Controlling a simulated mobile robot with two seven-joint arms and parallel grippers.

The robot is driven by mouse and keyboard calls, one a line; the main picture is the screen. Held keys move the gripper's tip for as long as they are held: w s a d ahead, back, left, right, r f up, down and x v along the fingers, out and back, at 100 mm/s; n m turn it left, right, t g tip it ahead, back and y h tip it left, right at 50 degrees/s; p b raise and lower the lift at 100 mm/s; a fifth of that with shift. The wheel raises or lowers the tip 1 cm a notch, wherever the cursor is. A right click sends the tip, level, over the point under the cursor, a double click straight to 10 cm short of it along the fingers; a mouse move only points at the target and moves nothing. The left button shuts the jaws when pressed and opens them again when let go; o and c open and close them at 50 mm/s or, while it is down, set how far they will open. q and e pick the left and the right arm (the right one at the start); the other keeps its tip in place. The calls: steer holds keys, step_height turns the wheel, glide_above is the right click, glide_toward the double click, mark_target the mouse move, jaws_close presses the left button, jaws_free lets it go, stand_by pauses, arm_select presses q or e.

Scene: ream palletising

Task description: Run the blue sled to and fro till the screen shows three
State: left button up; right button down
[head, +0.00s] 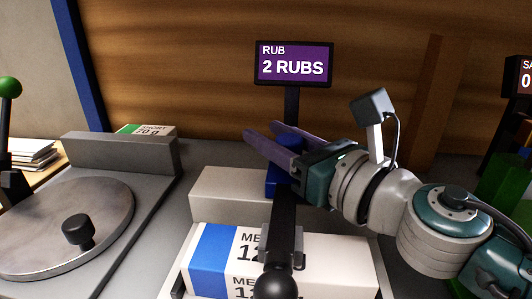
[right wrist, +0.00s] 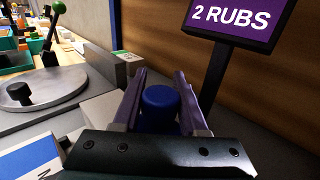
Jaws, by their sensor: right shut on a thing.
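The screen (head: 293,65) on a dark post reads "RUB 2 RUBS"; it also shows in the right wrist view (right wrist: 240,18). The blue sled (head: 277,181) is in front of the post, behind a dark bar that hides part of it. Its round blue top (right wrist: 160,97) stands between the purple fingers in the right wrist view. My right gripper (head: 262,131), reaching in from the right, is shut on the blue sled. The fingers hide part of the sled in the head view. My left gripper is not in view.
A dark bar with a ball end (head: 275,284) stands in front, over white-and-blue reams (head: 340,262). A pale block (head: 225,188) lies behind them. At left is a round metal plate (head: 60,225) with a black knob and a green-topped lever (head: 9,88). A wooden wall closes the back.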

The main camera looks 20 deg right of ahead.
steer(key=shift+w+a+f, duration=0.1)
steer(key=shift+w+a, duration=0.3)
steer(key=shift+a, duration=0.45)
steer(key=shift+w+a, duration=0.4)
steer(key=shift+a, duration=0.4)
steer(key=shift+w+a+f, duration=0.1)
steer(key=shift+w+a, duration=0.3)
steer(key=shift+a, duration=0.45)
steer(key=shift+c, duration=1)
jaws_free()
steer(key=shift+r, duration=0.2)
steer(key=shift+s, duration=0.1)
steer(key=shift+p+v, duration=0.3)
steer(key=shift+v, duration=3.15)
